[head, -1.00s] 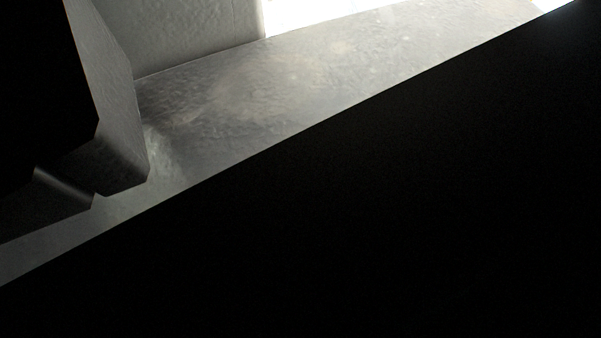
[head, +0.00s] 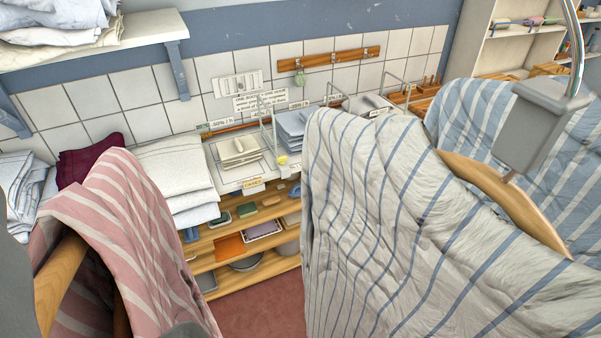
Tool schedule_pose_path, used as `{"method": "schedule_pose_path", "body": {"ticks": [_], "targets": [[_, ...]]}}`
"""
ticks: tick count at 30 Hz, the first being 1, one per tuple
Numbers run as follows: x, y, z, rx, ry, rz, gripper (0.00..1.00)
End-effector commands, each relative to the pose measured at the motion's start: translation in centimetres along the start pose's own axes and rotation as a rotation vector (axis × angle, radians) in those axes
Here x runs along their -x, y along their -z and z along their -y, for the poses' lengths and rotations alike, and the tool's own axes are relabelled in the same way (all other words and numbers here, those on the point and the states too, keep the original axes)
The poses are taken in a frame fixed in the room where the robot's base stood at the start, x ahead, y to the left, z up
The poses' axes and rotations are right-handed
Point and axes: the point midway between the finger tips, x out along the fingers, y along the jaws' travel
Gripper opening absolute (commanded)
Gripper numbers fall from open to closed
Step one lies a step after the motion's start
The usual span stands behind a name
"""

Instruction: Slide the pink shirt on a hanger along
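The pink shirt with white stripes (head: 135,225) hangs at the left in the head view. Its wooden hanger (head: 62,280) shows at the near left; the hook and the rail are not in view. Grey parts that look like my gripper (head: 95,315) show at the left edge and at the bottom edge, on either side of the hanger and the shirt. They are cut off by the frame, so I cannot tell whether they touch or hold anything.
A white shirt with blue stripes (head: 400,235) hangs at centre right on a wooden hanger (head: 505,200). A blue striped shirt (head: 490,120) is behind it. A grey box with cables (head: 540,125) is close by. Some floor (head: 265,315) shows between the shirts.

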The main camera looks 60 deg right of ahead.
Motion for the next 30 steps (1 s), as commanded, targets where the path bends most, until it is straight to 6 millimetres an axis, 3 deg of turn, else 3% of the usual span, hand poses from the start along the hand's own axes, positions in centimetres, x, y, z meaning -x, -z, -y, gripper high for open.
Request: {"method": "schedule_pose_path", "body": {"ticks": [8,9,11,12,30], "targets": [[-0.04,-0.03,0.11,0.0,0.0,0.001,0.0],[-0.04,-0.03,0.11,0.0,0.0,0.0,0.33],[-0.04,-0.03,0.1,0.0,0.0,0.0,0.49],[-0.04,-0.03,0.1,0.0,0.0,0.0,0.53],[0.86,-0.24,0.08,0.0,-0.001,0.001,0.53]]}}
